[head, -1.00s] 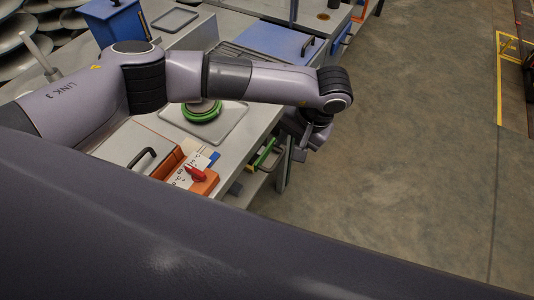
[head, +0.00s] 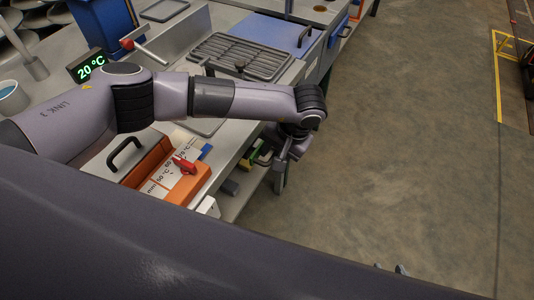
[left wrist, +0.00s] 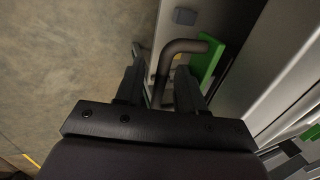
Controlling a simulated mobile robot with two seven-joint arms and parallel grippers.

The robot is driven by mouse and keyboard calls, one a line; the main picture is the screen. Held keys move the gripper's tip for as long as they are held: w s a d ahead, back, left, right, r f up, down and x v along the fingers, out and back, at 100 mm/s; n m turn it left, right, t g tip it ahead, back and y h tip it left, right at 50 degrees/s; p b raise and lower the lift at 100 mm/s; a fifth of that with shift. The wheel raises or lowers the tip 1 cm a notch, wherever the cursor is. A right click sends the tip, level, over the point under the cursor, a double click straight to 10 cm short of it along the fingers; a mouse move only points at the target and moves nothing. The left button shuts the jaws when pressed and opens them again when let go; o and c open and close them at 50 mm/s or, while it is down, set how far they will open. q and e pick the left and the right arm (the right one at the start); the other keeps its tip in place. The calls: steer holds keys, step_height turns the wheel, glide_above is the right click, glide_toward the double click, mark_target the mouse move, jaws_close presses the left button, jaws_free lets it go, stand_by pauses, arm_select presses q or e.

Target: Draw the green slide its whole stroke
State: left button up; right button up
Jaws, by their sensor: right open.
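The green slide (head: 251,160) shows at the bench's front side, partly hidden by my left arm. In the left wrist view its green part (left wrist: 207,58) lies right of a dark bent handle (left wrist: 182,47). My left gripper (head: 291,148) is at the bench's front edge beside the slide. Only the two separated fingertips of my right gripper (head: 390,268) show, low over the floor.
An orange box (head: 185,184) with a red lever (head: 185,164) and a dark handle stands on the bench near the slide. A grey rack (head: 240,57) lies farther back. The floor (head: 410,150) right of the bench is clear.

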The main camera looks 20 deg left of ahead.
arm_select(q)
jaws_close()
steer(key=s+d+b, duration=0.1)
steer(key=d+b, duration=0.5)
steer(key=d, duration=0.3)
steer(key=s+d+b, duration=0.2)
steer(key=d+b, duration=0.3)
steer(key=d, duration=0.4)
steer(key=shift+s+d+b, duration=0.2)
steer(key=shift+s+b, duration=0.1)
steer(key=shift+b, duration=0.1)
steer(key=shift+o, duration=1.4)
jaws_free()
arm_select(e)
step_height(320, 180, down, 9)
steer(key=a, duration=0.1)
steer(key=shift+w, duration=0.45)
steer(key=shift+a, duration=0.1)
